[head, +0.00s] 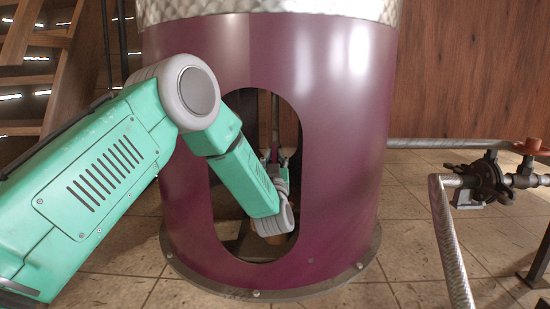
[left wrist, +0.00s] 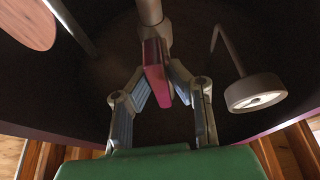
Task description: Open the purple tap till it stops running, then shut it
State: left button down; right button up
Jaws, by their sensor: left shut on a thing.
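The purple tap (left wrist: 157,80) shows in the left wrist view as a flat purple-pink handle below a pale pipe (left wrist: 149,12). My left gripper (left wrist: 168,84) is shut on this handle, one finger on each side. In the head view my left arm reaches through the oval opening of the purple still base, and the left gripper (head: 275,160) is inside it, partly hidden by my wrist. I cannot make out any running liquid. My right gripper is in neither view.
The purple still base (head: 330,150) surrounds the left gripper, so the opening's rim is close to my forearm. A hooked pipe with a round end (left wrist: 255,93) hangs beside the gripper. A dark valve (head: 488,180) with pipes stands at the right. Wooden stairs (head: 35,85) are at the left.

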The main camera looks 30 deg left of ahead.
pick_arm(q)
jog(key=c, duration=1.6)
grip_release()
jog(key=shift+f+h, duration=0.3)
jog(key=shift+f, duration=0.1)
jog(key=shift+w, duration=0.15)
jog(key=shift+a+r, duration=0.1)
jog(key=shift+r, duration=0.1)
jog(key=v, duration=1.2)
jog(key=shift+f, duration=0.2)
jog(key=shift+w, duration=0.1)
